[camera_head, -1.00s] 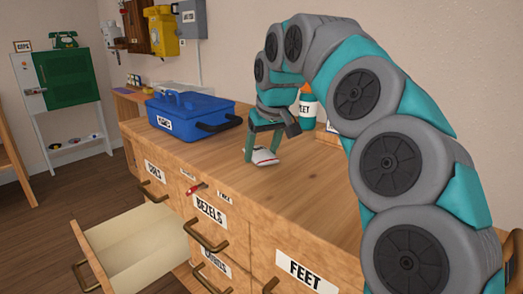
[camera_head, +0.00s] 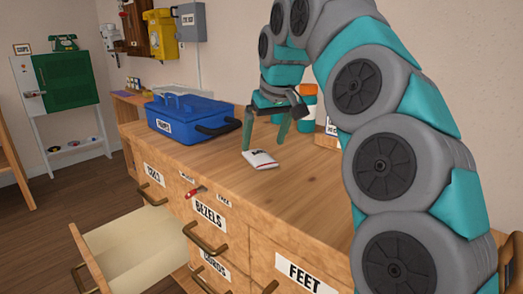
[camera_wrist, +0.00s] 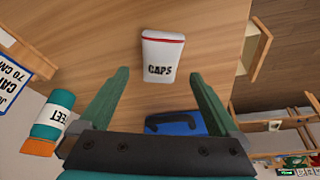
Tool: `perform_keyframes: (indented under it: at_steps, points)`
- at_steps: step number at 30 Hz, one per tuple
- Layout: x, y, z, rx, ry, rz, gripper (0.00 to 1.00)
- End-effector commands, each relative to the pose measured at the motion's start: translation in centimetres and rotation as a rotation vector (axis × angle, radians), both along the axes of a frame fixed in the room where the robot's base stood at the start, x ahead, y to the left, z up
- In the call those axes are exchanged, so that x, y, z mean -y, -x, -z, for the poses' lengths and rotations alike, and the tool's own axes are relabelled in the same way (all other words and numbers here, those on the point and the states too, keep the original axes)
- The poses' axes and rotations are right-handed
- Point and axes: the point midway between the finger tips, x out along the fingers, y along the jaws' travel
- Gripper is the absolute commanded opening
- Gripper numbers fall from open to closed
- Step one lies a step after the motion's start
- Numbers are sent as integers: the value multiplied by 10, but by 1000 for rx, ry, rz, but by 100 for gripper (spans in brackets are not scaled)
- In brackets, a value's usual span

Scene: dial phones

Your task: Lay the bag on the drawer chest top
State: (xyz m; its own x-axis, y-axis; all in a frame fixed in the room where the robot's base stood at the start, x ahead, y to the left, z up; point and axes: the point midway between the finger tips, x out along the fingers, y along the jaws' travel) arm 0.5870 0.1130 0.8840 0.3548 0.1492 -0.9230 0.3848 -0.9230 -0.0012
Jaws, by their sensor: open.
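The bag (camera_head: 260,159) is small and white with a red edge, and lies flat on the wooden top of the drawer chest (camera_head: 300,195). In the wrist view the bag (camera_wrist: 162,57) reads "CAPS" and lies beyond the fingertips, with no finger touching it. My gripper (camera_head: 266,143) is open and empty, raised above the chest top just behind the bag. In the wrist view the two green fingers of my gripper (camera_wrist: 158,80) stand wide apart.
A blue toolbox (camera_head: 190,117) stands on the chest top to the left. A teal bottle with an orange cap (camera_head: 308,106) stands behind my gripper. A drawer (camera_head: 135,240) hangs open at the lower left. The front of the chest top is clear.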

Motion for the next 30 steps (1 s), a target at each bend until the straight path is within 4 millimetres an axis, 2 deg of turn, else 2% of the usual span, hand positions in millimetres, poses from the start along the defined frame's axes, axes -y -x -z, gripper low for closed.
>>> perform_keyframes:
  at_steps: [6, 12, 18, 30]
  points:
    - [5, 13, -35, 2, 0, 0, 98]
    - [9, 20, -54, -1, 1, 2, 98]
    - [10, 24, -63, 1, 1, -1, 98]
    - [10, 25, -64, -1, 1, -1, 98]
